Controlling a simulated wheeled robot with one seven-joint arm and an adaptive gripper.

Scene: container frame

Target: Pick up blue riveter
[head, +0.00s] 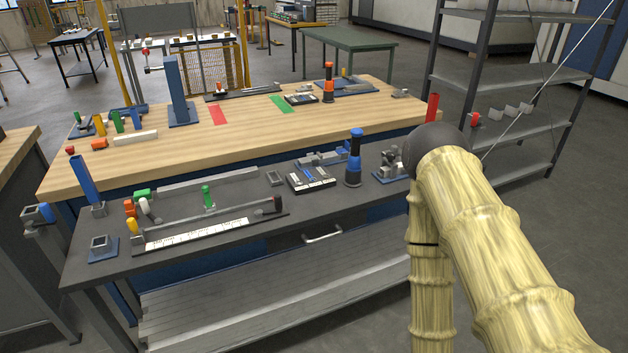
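A blue and black upright tool, which looks like the blue riveter (354,163), stands on the dark front bench (250,262), right of centre in the head view. My arm, with a pale yellow segmented surface and a dark elbow, fills the right side. The elbow is right of the riveter in the picture. My gripper is out of view, so I cannot see its fingers or whether it holds anything.
A small fixture (392,166) is right of the riveter, and a black-and-white block (311,179) is left. A similar orange and black tool (328,84) stands on the wooden bench (250,130) behind. Metal shelves (520,75) stand at right. Floor shows right of the bench.

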